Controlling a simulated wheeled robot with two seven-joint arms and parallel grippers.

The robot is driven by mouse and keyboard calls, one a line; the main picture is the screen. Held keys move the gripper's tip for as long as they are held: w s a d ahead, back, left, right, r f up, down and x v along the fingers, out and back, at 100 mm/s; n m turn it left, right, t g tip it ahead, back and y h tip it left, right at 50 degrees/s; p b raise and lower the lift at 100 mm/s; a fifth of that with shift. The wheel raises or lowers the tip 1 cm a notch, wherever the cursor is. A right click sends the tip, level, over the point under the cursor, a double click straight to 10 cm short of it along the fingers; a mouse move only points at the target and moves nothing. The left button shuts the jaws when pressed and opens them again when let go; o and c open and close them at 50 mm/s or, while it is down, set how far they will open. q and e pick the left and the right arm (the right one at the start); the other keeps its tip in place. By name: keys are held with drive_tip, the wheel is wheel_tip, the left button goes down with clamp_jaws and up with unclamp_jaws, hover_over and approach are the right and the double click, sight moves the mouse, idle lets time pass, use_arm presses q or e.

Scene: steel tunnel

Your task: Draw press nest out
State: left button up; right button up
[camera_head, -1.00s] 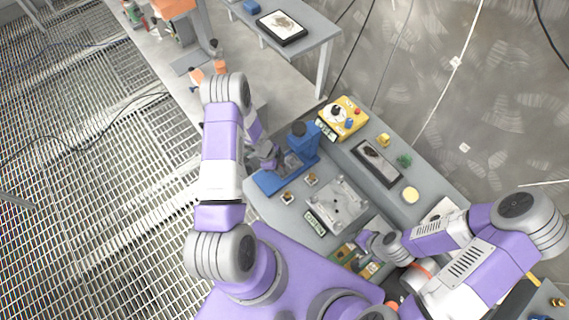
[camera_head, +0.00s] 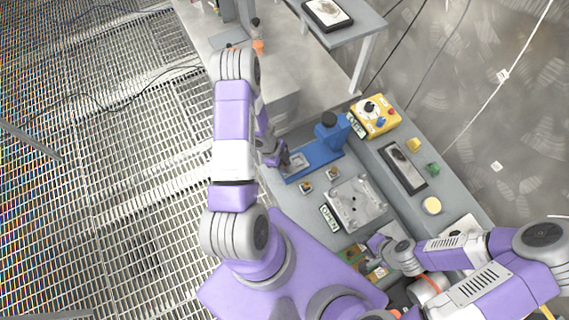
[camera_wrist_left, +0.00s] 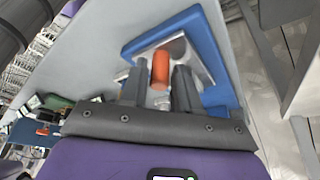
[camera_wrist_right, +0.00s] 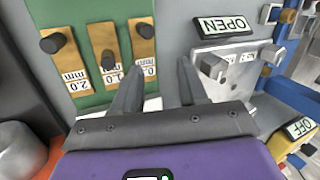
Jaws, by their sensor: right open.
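The blue press (camera_head: 328,140) stands on the bench in the head view. Its press nest, a silver plate (camera_head: 298,161), lies over the blue base. In the left wrist view the nest (camera_wrist_left: 201,65) has an upright orange handle (camera_wrist_left: 160,68) at its near end. My left gripper (camera_head: 282,158) has its fingers on either side of this handle, closed close against it; it also shows in the left wrist view (camera_wrist_left: 160,80). My right gripper (camera_head: 374,240) is open and empty above the bench front, between its fingers (camera_wrist_right: 160,78) only bench and fixture edges.
A silver fixture plate (camera_head: 357,204) with an OPEN label lies right of the press, with two small blocks beside it. A green gauge board (camera_wrist_right: 84,62) is beside my right gripper. A yellow control box (camera_head: 376,116) and dark tray (camera_head: 402,166) stand behind.

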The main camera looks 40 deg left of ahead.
use_arm(q)
drive_tip(key=p+v, duration=0.2)
drive_tip(key=v, duration=0.5)
drive_tip(key=shift+r, duration=0.25)
use_arm(e)
drive_tip(key=shift+r, duration=1)
use_arm(q)
drive_tip(key=shift+a, duration=0.1)
